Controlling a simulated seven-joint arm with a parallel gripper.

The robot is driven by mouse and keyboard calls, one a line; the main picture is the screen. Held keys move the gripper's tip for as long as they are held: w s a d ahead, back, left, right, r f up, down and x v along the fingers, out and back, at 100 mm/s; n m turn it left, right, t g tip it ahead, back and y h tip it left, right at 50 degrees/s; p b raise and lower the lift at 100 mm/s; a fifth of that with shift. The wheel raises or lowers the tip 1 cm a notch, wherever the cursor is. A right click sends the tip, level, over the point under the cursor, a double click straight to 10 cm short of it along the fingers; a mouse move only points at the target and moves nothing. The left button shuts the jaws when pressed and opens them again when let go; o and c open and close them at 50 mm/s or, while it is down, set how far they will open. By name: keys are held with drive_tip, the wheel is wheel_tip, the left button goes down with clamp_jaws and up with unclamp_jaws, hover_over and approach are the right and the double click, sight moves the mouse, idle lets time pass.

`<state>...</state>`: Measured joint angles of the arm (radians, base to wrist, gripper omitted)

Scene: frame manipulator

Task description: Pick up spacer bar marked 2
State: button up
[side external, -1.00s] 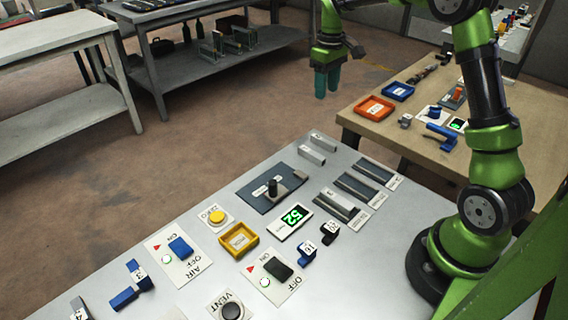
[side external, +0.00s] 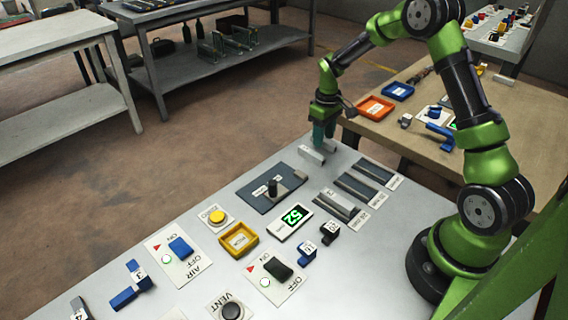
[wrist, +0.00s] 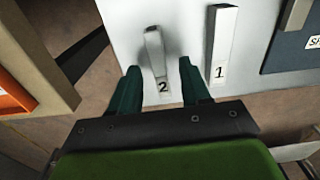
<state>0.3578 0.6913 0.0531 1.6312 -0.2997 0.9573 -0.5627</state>
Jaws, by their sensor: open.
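The spacer bar marked 2 (wrist: 154,50) is a light grey bar lying on the grey table. In the wrist view it shows between my two teal fingers, its label at the end nearest the camera. My gripper (wrist: 160,66) is open, one finger on each side of the bar with gaps showing. In the side external view my gripper (side external: 322,138) is down at the table's far corner and hides most of this bar. The spacer bar marked 1 (wrist: 223,42) lies beside it, to the right of the right finger; it also shows in the side external view (side external: 311,154).
A dark blue-grey plate with a black knob (side external: 271,188) and grey slotted holders (side external: 341,205) lie nearby on the table. The table's edge is close to the bar. A wooden bench with an orange tray (side external: 375,107) stands beyond a gap.

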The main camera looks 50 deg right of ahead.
drive_tip(key=shift+f, duration=0.4)
drive_tip(key=shift+c, duration=0.3)
clamp_jaws()
drive_tip(key=shift+r, duration=0.15)
